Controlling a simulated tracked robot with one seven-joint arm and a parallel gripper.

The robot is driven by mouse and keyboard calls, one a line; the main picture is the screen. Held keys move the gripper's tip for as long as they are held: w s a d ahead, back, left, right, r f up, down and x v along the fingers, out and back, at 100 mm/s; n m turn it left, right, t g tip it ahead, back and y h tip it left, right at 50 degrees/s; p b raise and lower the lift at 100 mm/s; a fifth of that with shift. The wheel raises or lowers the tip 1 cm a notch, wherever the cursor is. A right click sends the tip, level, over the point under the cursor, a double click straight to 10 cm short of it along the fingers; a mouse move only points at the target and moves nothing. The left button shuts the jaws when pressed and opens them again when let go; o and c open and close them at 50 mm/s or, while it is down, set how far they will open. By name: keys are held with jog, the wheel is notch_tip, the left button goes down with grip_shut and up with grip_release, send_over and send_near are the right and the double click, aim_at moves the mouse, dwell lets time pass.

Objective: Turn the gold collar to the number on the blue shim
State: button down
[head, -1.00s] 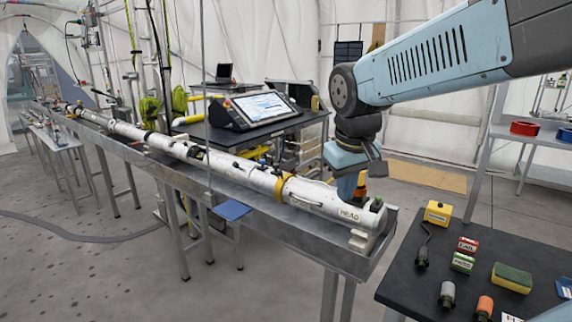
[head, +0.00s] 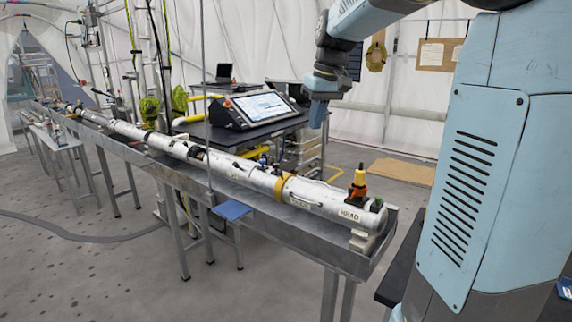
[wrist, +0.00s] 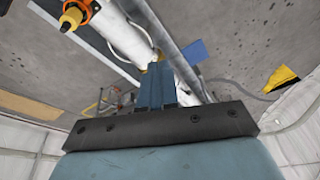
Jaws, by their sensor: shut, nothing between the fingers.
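A gold band (head: 282,187) circles the long white tube (head: 325,196) near its HEAD end. An orange and yellow knob (head: 357,185) stands upright on that end; it also shows at the top left of the wrist view (wrist: 75,16). I cannot tell any number on either. My gripper (head: 317,122) is shut and empty, pointing down, above and behind the tube and apart from it. Its closed blue fingers (wrist: 156,84) show in the wrist view. I cannot identify the blue shim; a small blue item (head: 566,287) at the right edge is too small to read.
The tube lies in a long grey metal trough (head: 290,238) on legs. A lit screen (head: 262,107) stands on a black table behind it. A blue seat (head: 232,210) is below the trough. My arm hides most of the black table at right.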

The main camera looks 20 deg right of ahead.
jog(key=w+d+f+n+g, duration=0.1)
jog(key=w+f, duration=0.2)
jog(key=w, duration=0.5)
jog(key=w+d+f+n+g+y, duration=0.1)
jog(key=w+f, duration=0.2)
jog(key=w, duration=0.5)
jog(key=w+d+f+n+g, duration=0.1)
jog(key=w+f, duration=0.2)
jog(key=w, duration=0.5)
send_near(284, 177)
jog(key=d+f, duration=0.1)
jog(key=w+d+f, duration=0.1)
jog(key=f, duration=0.1)
jog(key=shift+s+a+f+n, duration=0.15)
jog(key=shift+s+a, duration=0.05)
jog(key=shift+a, duration=0.25)
jog(key=shift+s+a+f+n, duration=0.15)
jog(key=shift+s+a, duration=0.05)
jog(key=shift+a, duration=0.3)
jog(key=shift+s+a+f, duration=0.3)
jog(key=shift+a+f, duration=0.05)
jog(key=shift+a, duration=0.3)
jog(key=shift+s+a+f, duration=0.3)
jog(key=shift+s+a, duration=0.1)
jog(key=shift+a, duration=0.3)
